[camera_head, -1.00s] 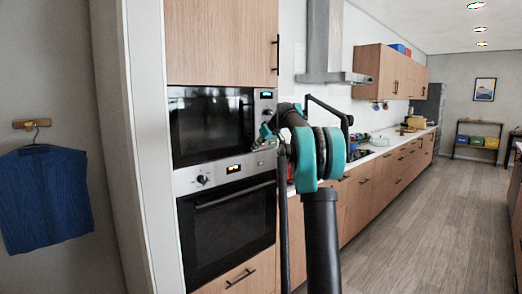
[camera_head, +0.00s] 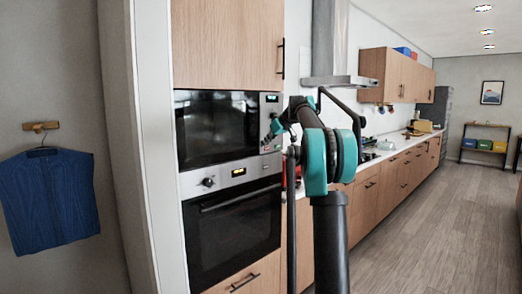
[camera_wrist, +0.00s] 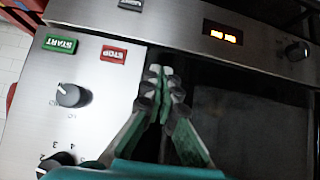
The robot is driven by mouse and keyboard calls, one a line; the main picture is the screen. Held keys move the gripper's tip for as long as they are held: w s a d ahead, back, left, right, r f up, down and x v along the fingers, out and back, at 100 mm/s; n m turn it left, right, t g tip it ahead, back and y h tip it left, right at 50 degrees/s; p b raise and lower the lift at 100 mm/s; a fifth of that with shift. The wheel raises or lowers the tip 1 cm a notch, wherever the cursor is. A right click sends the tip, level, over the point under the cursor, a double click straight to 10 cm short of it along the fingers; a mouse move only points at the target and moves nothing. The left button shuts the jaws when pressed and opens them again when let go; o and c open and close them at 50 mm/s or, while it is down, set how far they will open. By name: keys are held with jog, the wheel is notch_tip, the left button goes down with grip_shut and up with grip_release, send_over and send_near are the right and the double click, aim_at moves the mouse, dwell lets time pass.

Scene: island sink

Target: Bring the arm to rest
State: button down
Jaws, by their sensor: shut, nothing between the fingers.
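My gripper (camera_wrist: 160,75) is shut with nothing in it. In the head view my gripper (camera_head: 277,128) is small, partly hidden by my arm, and near the control panel at the right of the microwave (camera_head: 215,130). My arm is raised and bent in the middle of the head view.
The oven (camera_head: 235,230) is below the microwave. The wrist view also shows a green START button (camera_wrist: 60,44) and a dark knob (camera_wrist: 68,95). A counter with wooden drawers (camera_head: 370,190) runs back on the right. The wooden floor (camera_head: 430,240) there is clear.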

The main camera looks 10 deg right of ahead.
jog(key=d+v, duration=0.1)
jog(key=v, duration=0.6)
jog(key=s+a+f+m+g+h, duration=0.15)
jog(key=s+a+f, duration=0.25)
jog(key=s+f, duration=0.7)
jog(key=s+a+f+m+g+h, duration=0.15)
jog(key=s+a+f, duration=0.25)
jog(key=s+f, duration=0.7)
jog(key=s+f+m+h, duration=0.2)
jog(key=s+f+m, duration=0.1)
jog(key=s+f, duration=2.2)
jog(key=s, duration=0.3)
jog(key=shift+a+m+g, duration=0.2)
jog(key=shift+m+g, duration=0.2)
jog(key=c, duration=2.3)
grip_release()
jog(key=shift+f, duration=0.1)
